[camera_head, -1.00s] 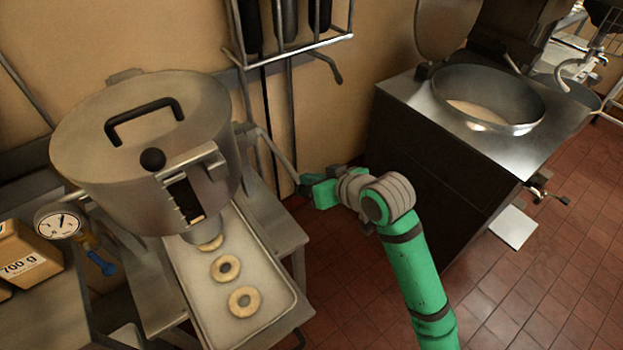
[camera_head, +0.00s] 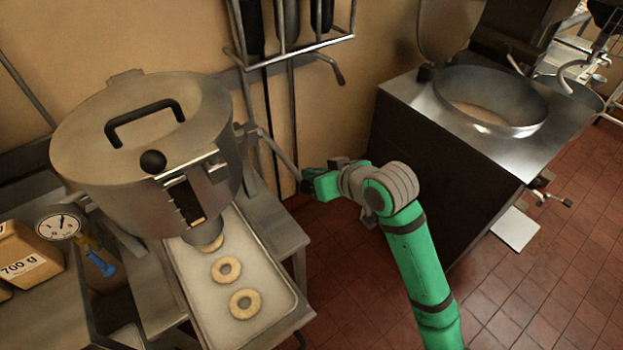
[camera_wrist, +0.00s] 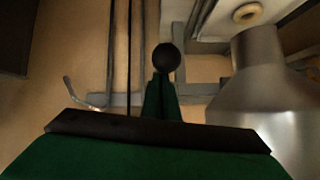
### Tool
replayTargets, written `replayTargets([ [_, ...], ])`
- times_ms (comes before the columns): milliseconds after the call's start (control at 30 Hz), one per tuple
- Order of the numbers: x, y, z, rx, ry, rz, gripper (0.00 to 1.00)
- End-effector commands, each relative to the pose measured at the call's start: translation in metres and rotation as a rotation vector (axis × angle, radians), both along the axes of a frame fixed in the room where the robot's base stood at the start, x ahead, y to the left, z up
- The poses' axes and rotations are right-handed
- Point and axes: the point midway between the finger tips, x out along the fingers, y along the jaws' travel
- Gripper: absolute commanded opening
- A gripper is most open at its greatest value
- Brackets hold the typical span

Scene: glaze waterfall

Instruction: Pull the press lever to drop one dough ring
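The steel dough press (camera_head: 90,170) stands at the left of the head view. Its lever (camera_head: 276,152) slopes down to the right from the press's side. The lever's black knob (camera_wrist: 166,57) shows in the wrist view at the tips of my green fingers. My gripper (camera_head: 308,187) is at the lever's lower end, its fingers close together and seemingly shut on the knob. The exact contact is hard to see. Two whole dough rings (camera_head: 226,269) (camera_head: 244,303) lie on the tray, and another ring (camera_head: 212,244) is partly hidden under the press's nozzle.
The pale tray (camera_head: 262,328) rests on a metal stand beneath the press. A steel cabinet with a round basin (camera_head: 490,97) stands to the right of my arm. A wall rack (camera_head: 290,45) is behind. Red tiled floor (camera_head: 520,300) is clear at lower right.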

Motion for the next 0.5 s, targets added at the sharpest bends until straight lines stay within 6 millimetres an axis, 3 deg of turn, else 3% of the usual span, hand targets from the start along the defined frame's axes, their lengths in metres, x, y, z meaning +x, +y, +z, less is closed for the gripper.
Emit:
replayTargets([
  [100,0.004,0.003,0.023,0.003,-0.017,0.004,0.00],
  [500,-0.052,-0.036,0.062,0.005,-0.019,-0.001,0.00],
])
